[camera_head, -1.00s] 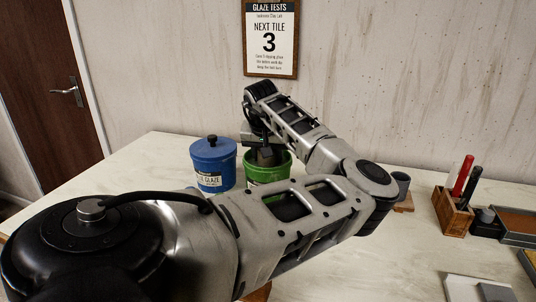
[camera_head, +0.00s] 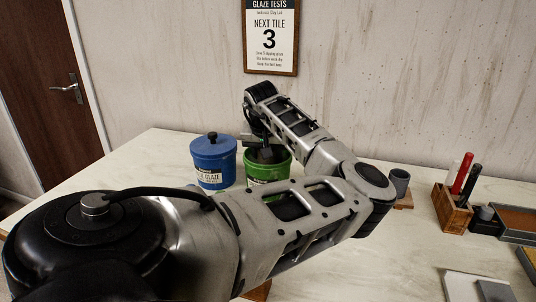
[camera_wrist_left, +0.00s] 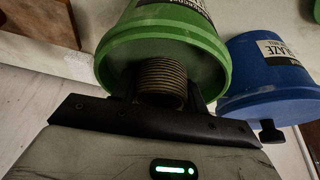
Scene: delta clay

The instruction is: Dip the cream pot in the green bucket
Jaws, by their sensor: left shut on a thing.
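The green bucket (camera_head: 262,180) stands on the table behind my left arm. My left gripper (camera_head: 264,152) points down at its open top. In the left wrist view, which shows the scene tipped over, the green bucket (camera_wrist_left: 150,45) has its mouth toward my gripper (camera_wrist_left: 160,100). The gripper is shut on a ribbed round pot (camera_wrist_left: 163,78), which looks brownish in the shade rather than cream. The pot is at least partly inside the bucket's mouth; its far end is hidden. My right gripper is out of view.
A lidded blue bucket (camera_head: 212,165) stands close to the left of the green one; it also shows in the wrist view (camera_wrist_left: 262,75). A grey cup (camera_head: 400,182), a wooden tool holder (camera_head: 453,210) and trays (camera_head: 517,222) stand to the right.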

